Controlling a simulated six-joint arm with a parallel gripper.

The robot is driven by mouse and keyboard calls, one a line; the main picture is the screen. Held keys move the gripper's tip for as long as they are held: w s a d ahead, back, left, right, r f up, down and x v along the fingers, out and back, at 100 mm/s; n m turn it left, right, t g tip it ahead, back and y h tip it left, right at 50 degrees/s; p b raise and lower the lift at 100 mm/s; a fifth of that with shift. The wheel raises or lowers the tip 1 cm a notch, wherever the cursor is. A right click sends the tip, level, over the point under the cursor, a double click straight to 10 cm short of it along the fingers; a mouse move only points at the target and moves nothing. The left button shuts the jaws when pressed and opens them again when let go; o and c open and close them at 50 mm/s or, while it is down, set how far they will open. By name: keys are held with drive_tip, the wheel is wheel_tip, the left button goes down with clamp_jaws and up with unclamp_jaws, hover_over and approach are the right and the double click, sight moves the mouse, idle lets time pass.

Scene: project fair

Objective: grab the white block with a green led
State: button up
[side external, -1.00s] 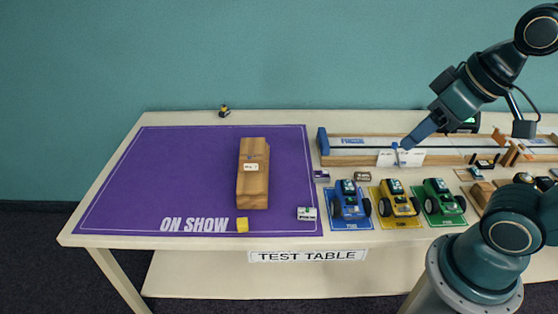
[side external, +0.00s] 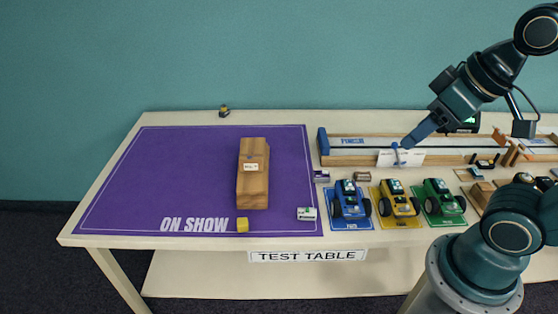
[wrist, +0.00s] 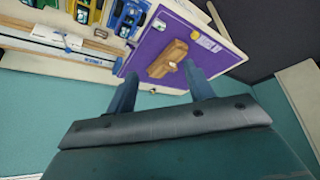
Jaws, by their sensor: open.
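A small white block (side external: 307,213) with dark and greenish details lies at the front right corner of the purple mat (side external: 200,165). It is too small for me to make out an LED for certain. My gripper (side external: 403,143) is up over the back right of the table, in front of the track, well behind and to the right of the white block. The wrist view shows my gripper (wrist: 160,70) with two blue fingers spread apart and nothing between them.
A wooden body (side external: 253,185) and a yellow cube (side external: 242,224) stand on the mat. A small purple block (side external: 321,176) lies at its right edge. Blue (side external: 350,200), yellow (side external: 399,200) and green (side external: 443,200) cars stand to the right. The mat's left half is clear.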

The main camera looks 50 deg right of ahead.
drive_tip(key=shift+w, duration=0.15)
drive_tip(key=w+d+f+n+g+y, duration=0.15)
drive_tip(key=w+f+n, duration=0.35)
drive_tip(key=w+f, duration=0.55)
drive_tip(key=w+d+f+n+y, duration=0.1)
drive_tip(key=w+d+f+n, duration=0.1)
drive_tip(key=w+f, duration=0.5)
drive_tip(key=shift+d+f+n+g, duration=0.3)
drive_tip(key=shift+f+n, duration=0.3)
drive_tip(key=shift+f, duration=2.55)
drive_tip(key=shift+w+a+f+y, duration=0.1)
drive_tip(key=shift+w+f+y, duration=0.05)
drive_tip(key=shift+y, duration=0.1)
hover_over(308, 209)
drive_tip(key=s+d, duration=0.1)
drive_tip(key=s, duration=0.1)
drive_tip(key=shift+w+d+f, duration=0.1)
drive_tip(key=shift+f, duration=1.75)
drive_tip(key=shift+w+d+f, duration=0.1)
drive_tip(key=shift+f, duration=1.85)
